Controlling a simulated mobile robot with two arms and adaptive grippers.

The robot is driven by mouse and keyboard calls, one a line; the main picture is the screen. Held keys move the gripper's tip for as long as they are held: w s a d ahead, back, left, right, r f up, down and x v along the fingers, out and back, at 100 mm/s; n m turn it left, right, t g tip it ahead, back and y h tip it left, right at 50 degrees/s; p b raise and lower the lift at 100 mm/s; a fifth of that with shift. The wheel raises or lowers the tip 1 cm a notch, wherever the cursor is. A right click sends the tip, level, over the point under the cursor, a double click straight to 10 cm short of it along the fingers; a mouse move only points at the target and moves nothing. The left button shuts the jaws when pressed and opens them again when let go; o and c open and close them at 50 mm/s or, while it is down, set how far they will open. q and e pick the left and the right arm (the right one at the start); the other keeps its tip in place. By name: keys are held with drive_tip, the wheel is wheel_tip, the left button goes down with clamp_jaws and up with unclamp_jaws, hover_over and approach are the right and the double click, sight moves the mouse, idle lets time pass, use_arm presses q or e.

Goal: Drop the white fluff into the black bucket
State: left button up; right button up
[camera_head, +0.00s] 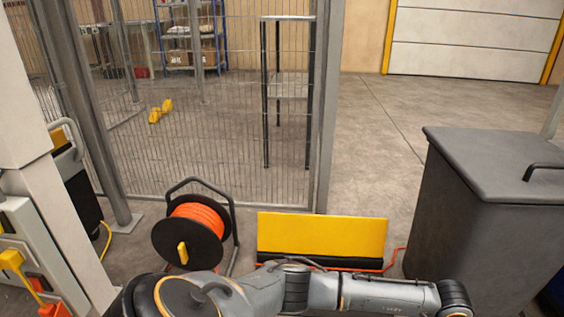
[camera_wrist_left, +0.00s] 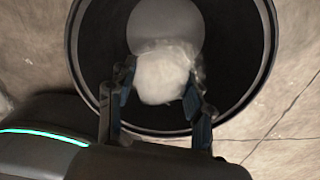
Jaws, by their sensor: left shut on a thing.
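The white fluff (camera_wrist_left: 163,78) is a soft, rounded clump between the fingers of my left gripper (camera_wrist_left: 160,90) in the left wrist view. The gripper is shut on it and holds it over the round mouth of the black bucket (camera_wrist_left: 262,60). A paler round white shape (camera_wrist_left: 165,22) shows behind the fluff within the bucket's outline; I cannot tell whether it is more fluff or the bucket's floor. In the head view only my left arm shows, stretched across the bottom; its gripper is out of frame. My right gripper is in neither view.
A large dark grey lidded bin (camera_head: 470,225) stands at right. An orange cable reel (camera_head: 196,232) and a yellow panel (camera_head: 320,235) stand beyond my arm. A wire mesh fence (camera_head: 225,120) closes off the left; open floor (camera_head: 375,150) lies at centre right.

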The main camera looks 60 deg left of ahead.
use_arm(q)
drive_tip(key=o, duration=0.8)
drive_tip(key=shift+o, duration=0.2)
drive_tip(key=shift+r, duration=0.15)
wheel_tip(320, 180, up, 12)
idle(0.3)
